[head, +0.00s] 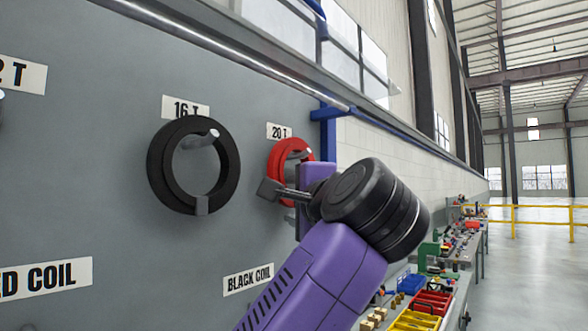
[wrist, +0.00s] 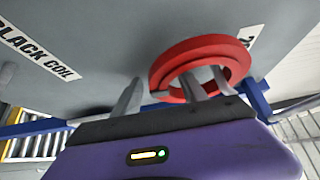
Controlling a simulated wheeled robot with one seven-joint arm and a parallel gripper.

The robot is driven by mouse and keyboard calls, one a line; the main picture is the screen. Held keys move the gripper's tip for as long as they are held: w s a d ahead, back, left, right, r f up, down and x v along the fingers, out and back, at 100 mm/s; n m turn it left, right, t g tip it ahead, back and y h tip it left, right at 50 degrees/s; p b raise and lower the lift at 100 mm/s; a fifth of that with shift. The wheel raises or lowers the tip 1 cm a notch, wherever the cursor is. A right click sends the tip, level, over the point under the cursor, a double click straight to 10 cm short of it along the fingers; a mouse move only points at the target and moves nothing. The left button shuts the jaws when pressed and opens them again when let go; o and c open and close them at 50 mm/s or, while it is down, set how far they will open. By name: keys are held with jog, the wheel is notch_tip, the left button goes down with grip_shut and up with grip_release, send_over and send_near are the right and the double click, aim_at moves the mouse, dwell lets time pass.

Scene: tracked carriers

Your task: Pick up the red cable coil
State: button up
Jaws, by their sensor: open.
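The red cable coil (head: 277,172) hangs on a peg on the grey wall panel, under a "20 T" label. My arm partly hides its right side in the head view. My gripper (head: 272,190) is at the coil's lower left, close to the panel. In the wrist view the red coil (wrist: 166,62) lies just ahead of my gripper (wrist: 177,80), which is open. One grey finger stands left of the coil; grey bars overlap its lower right, and I cannot tell finger from peg there. Contact with the coil is unclear.
A black coil (head: 158,165) hangs on a peg to the left, under a "16 T" label (head: 186,107). A "BLACK COIL" label (head: 248,279) is on the panel below. A cluttered bench with a yellow bin (head: 416,321) stands at lower right. A blue post (head: 328,135) edges the panel.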

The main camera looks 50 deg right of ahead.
grip_shut()
jog(key=shift+r, duration=0.1)
dwell(0.3)
